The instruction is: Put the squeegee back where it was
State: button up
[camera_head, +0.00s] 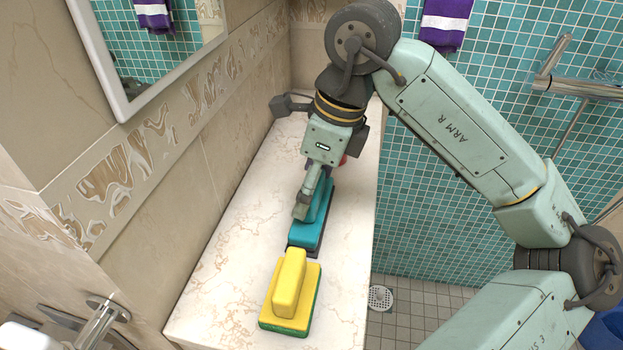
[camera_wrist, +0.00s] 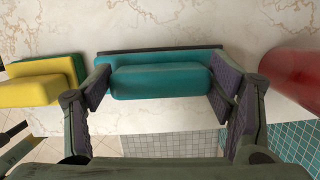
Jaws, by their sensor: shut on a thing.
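The squeegee is a teal block with a raised handle and a dark strip along one long edge. In the head view the squeegee (camera_head: 306,232) is on or just above the marble counter, partly hidden by my gripper (camera_head: 306,208). In the wrist view the squeegee (camera_wrist: 160,80) lies lengthwise between the two fingers of my gripper (camera_wrist: 160,88). The fingers are shut on the ends of its handle. I cannot tell whether its underside touches the counter.
A yellow scrubber with a green base (camera_head: 290,292) sits close in front of the squeegee on the counter (camera_head: 225,290). It also shows in the wrist view (camera_wrist: 40,88). A red object (camera_wrist: 295,75) stands behind. Wall and mirror are left; the counter drops off right.

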jog(key=o, duration=1.6)
jog(key=shift+c, duration=0.2)
jog(key=b+v, duration=0.2)
jog(key=v, duration=1)
